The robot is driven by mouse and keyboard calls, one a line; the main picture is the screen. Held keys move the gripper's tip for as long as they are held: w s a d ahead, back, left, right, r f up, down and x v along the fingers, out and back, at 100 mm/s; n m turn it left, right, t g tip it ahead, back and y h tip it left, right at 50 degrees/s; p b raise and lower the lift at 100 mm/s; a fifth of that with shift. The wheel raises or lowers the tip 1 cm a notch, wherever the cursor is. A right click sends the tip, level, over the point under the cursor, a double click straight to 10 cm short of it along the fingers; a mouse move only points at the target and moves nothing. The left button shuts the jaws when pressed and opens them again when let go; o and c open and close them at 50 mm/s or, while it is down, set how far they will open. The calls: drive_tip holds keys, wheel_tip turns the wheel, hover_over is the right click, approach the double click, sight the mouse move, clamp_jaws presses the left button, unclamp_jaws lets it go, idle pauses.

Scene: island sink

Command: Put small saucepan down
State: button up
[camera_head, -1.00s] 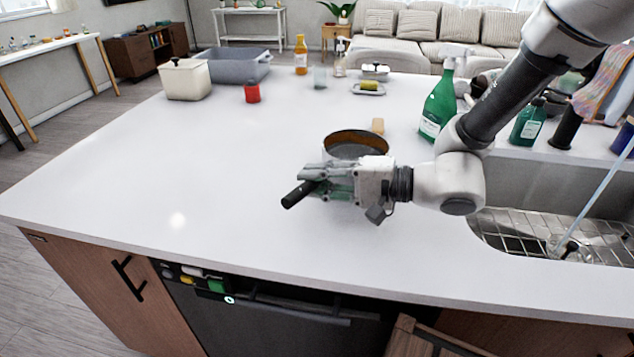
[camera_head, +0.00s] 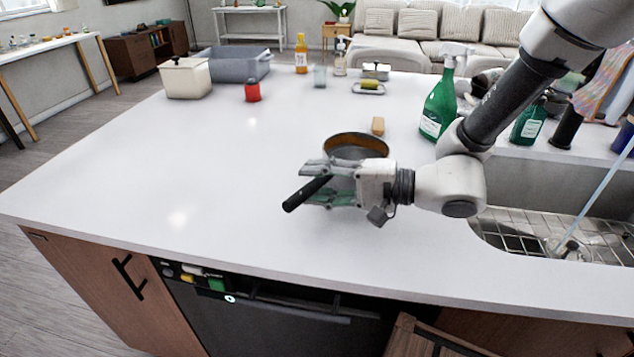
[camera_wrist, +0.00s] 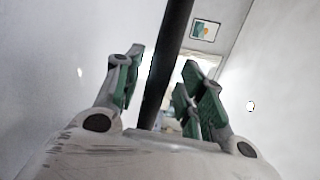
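The small saucepan (camera_head: 357,142) has a brownish inside and a long black handle (camera_head: 305,194). It appears to sit upright on the white island countertop (camera_head: 200,170), right of the middle. Its near side is partly hidden behind my gripper. My gripper (camera_head: 317,184) is at the handle with its fingers spread on either side of it. In the wrist view, the black handle (camera_wrist: 166,65) runs between the green-padded fingers of my gripper (camera_wrist: 165,88), with gaps visible beside it. The fingers look open and not clamped on the handle.
A sponge-like tan block (camera_head: 378,125) lies just behind the pan. A green spray bottle (camera_head: 438,105) stands to its right, and the sink (camera_head: 560,215) is at the right. A red cup (camera_head: 253,92) and a cream pot (camera_head: 185,78) stand further back. The counter's left side is clear.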

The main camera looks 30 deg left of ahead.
drive_tip(key=v, duration=1.1)
drive_tip(key=shift+d, duration=0.35)
drive_tip(key=s+d+r+t+h, duration=0.1)
drive_tip(key=d+h, duration=0.4)
drive_tip(key=d, duration=1.1)
drive_tip(key=s+d+r+t+h, duration=0.1)
drive_tip(key=d+r+t+h, duration=0.3)
drive_tip(key=d, duration=1.2)
drive_tip(key=s+d+r+t+h, duration=0.1)
drive_tip(key=d+r+h, duration=0.4)
drive_tip(key=d, duration=1.2)
drive_tip(key=shift+r+m+t+h, duration=0.2)
drive_tip(key=shift+m+t+h, duration=0.1)
drive_tip(key=shift+t+h, duration=0.6)
